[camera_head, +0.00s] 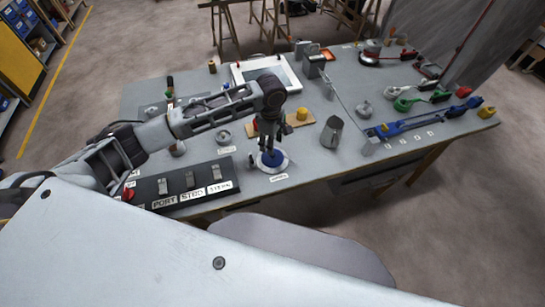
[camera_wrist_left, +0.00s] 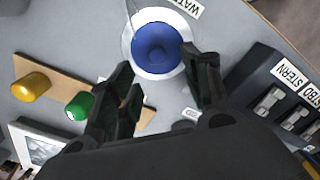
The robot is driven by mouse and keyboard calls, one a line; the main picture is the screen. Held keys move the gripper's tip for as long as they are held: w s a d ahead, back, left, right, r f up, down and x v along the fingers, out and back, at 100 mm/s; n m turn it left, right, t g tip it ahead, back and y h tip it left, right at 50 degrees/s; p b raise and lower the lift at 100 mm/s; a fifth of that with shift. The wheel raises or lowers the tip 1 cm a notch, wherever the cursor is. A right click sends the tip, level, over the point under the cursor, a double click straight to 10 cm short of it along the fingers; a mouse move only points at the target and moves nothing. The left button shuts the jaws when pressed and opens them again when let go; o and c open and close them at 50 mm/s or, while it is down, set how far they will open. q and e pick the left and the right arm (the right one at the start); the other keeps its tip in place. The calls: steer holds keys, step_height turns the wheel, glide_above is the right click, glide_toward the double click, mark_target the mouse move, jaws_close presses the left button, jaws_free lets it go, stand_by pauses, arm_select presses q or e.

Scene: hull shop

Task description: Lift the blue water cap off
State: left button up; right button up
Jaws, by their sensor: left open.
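The blue water cap (camera_wrist_left: 157,46) sits in a round white ring (camera_wrist_left: 127,38) on the grey table. A label partly reading "WATE" lies beside it. In the head view the blue cap (camera_head: 271,158) is near the table's front edge, below my left gripper (camera_head: 269,150). In the left wrist view my left gripper (camera_wrist_left: 163,82) is open, with its fingers apart on the near side of the cap. I cannot tell whether a finger touches the cap. My right gripper is not in view.
A black switch panel (camera_head: 160,184) with labels stands left of the cap. A wooden board with a yellow cap (camera_head: 302,113) and a green cap (camera_wrist_left: 79,106) lies behind it. A grey metal jug (camera_head: 332,132) stands to the right. Coloured straps (camera_head: 420,124) lie further right.

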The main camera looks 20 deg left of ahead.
arm_select(q)
steer(key=shift+f, duration=0.85)
steer(key=shift+f, duration=0.15)
steer(key=shift+w+d+f, duration=0.15)
steer(key=shift+f, duration=2.3)
steer(key=shift+c, duration=0.5)
steer(key=c, duration=1)
